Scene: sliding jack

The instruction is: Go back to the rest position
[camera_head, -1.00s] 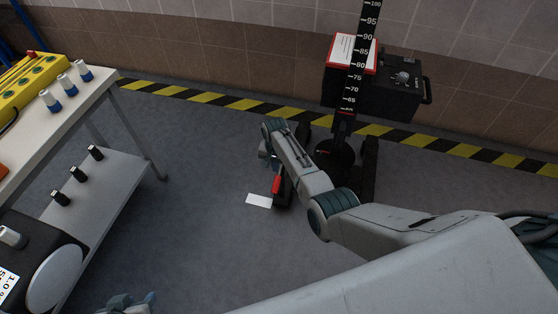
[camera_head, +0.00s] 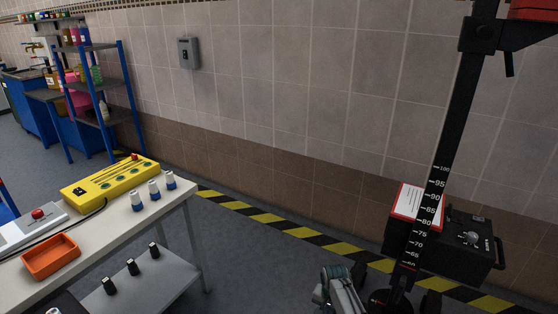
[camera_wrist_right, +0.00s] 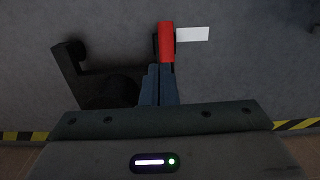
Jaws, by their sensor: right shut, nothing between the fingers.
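In the head view the black jack column (camera_head: 440,190) with its white number scale stands upright at the right. My right arm's wrist shows at the bottom edge, left of the jack's foot; its fingers are out of that view. In the right wrist view my right gripper (camera_wrist_right: 160,75) is shut and empty. A red lever or pedal (camera_wrist_right: 166,42) lies just beyond its fingertips; whether they touch I cannot tell. A black part of the jack's base (camera_wrist_right: 105,90) is to its left. My left gripper is not in view.
A white table (camera_head: 120,240) with a yellow control box (camera_head: 110,183) and an orange tray (camera_head: 50,257) stands at the left. A black box (camera_head: 460,245) is by the jack. A white card (camera_wrist_right: 193,34) lies on the floor. Floor between table and jack is clear.

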